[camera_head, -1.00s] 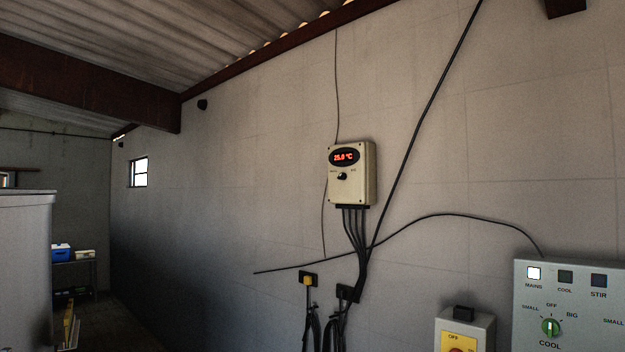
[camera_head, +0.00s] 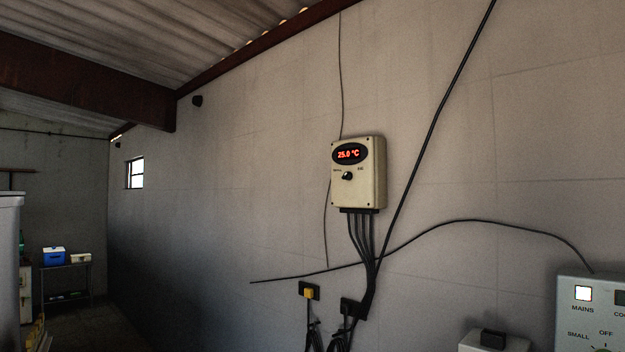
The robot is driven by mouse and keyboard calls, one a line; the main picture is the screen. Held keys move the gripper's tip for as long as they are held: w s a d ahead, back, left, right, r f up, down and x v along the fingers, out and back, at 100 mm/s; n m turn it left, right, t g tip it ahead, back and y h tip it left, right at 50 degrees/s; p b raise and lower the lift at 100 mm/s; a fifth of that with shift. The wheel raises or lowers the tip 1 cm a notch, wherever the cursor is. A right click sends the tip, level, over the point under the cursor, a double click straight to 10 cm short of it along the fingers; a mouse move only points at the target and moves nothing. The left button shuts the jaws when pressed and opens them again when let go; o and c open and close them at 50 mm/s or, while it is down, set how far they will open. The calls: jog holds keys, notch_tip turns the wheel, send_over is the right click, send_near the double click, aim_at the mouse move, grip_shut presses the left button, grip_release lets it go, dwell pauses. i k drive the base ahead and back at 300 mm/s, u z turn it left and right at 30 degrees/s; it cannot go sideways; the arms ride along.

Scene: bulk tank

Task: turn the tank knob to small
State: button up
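A grey control panel (camera_head: 568,309) is cut off by the lower right corner. Its lit white MAINS lamp (camera_head: 582,293) shows, with SMALL and OFF lettering below. Only the top edge of a green knob (camera_head: 602,349) shows under OFF, so its setting is hard to read. Further right, the panel is out of frame. A beige thermostat box (camera_head: 371,190) on the wall reads 25.0 °C and has a small black knob (camera_head: 347,175). My gripper is not in view.
A small grey box with a black top piece (camera_head: 493,340) stands left of the panel. Black cables and a yellow plug (camera_head: 309,293) hang below the thermostat. A pale tank-like body (camera_head: 10,260) stands at the left edge, with a shelf and blue box (camera_head: 54,256) behind.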

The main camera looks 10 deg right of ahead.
aim_at(348, 174)
jog(key=u, duration=0.45)
jog(key=i, duration=0.5)
jog(key=u, duration=0.85)
jog(key=i, duration=0.55)
jog(key=u, duration=0.35)
